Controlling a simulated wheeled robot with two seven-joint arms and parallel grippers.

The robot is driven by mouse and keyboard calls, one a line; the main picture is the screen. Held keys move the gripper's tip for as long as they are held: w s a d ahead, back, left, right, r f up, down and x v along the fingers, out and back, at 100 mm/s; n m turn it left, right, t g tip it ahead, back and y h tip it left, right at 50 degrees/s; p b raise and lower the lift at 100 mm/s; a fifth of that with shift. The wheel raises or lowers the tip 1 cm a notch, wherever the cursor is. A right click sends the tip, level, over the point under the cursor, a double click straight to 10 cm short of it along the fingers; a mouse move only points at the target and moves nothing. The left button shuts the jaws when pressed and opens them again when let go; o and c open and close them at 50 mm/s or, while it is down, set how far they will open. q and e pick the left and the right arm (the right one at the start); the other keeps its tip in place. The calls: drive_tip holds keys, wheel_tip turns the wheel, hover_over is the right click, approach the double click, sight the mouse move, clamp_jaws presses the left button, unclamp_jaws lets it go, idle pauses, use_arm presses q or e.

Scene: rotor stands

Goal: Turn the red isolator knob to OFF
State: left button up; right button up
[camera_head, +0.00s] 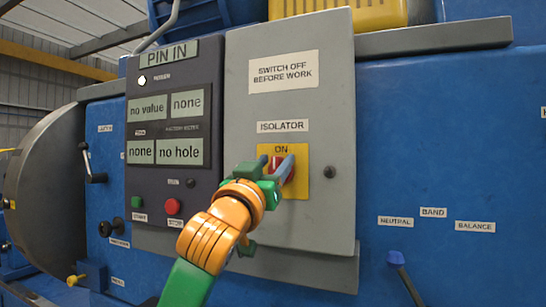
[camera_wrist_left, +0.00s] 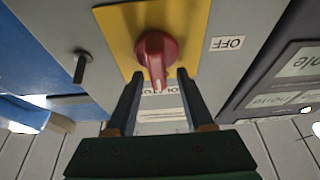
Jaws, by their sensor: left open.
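The red isolator knob (camera_head: 290,175) sits on a yellow plate (camera_head: 300,188) on the grey cabinet, below the ISOLATOR label. The plate reads ON above the knob. In the left wrist view the knob (camera_wrist_left: 155,50) has its handle pointing towards the ISOLATOR label, on the ON side. An OFF label (camera_wrist_left: 228,43) lies to the side of the plate there. My left gripper (camera_head: 275,168) is in front of the knob and hides part of it. In the left wrist view its open fingers (camera_wrist_left: 160,76) stand on either side of the handle, with gaps visible. My right gripper is out of view.
A dark display panel (camera_head: 170,182) with a red button (camera_head: 172,206) and a green button (camera_head: 137,202) is left of the cabinet. A small black knob (camera_head: 330,171) protrudes right of the plate. A blue-tipped lever (camera_head: 396,258) stands at lower right.

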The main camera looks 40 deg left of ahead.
use_arm(q)
drive_tip(key=shift+s+d, duration=0.1)
clamp_jaws()
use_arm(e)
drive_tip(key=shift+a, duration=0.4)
